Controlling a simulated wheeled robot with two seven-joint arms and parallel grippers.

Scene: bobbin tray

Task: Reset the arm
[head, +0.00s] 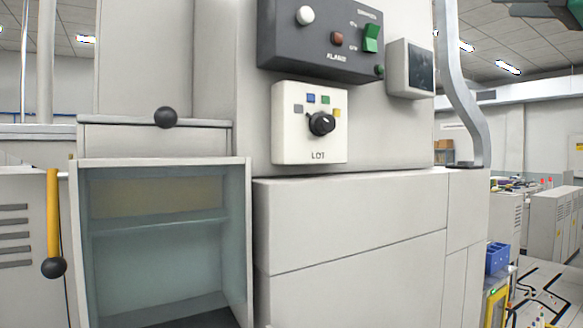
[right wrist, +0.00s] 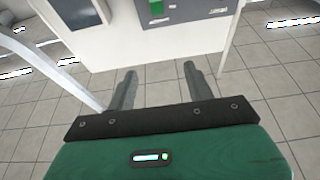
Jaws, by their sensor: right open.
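My right gripper (right wrist: 159,71) shows in the right wrist view with its two grey fingers wide apart and nothing between them. In the head view, a green and dark part at the top right corner appears to belong to my right arm, high and clear of the machine. My left gripper is in neither view.
The machine carries a dark alarm panel (head: 290,40), a white LOT knob box (head: 284,135) and a small screen box (head: 397,70). An open glass-sided cabinet (head: 160,263) stands at left beside a yellow lever (head: 53,215). A bent grey pipe (head: 462,105) rises at right.

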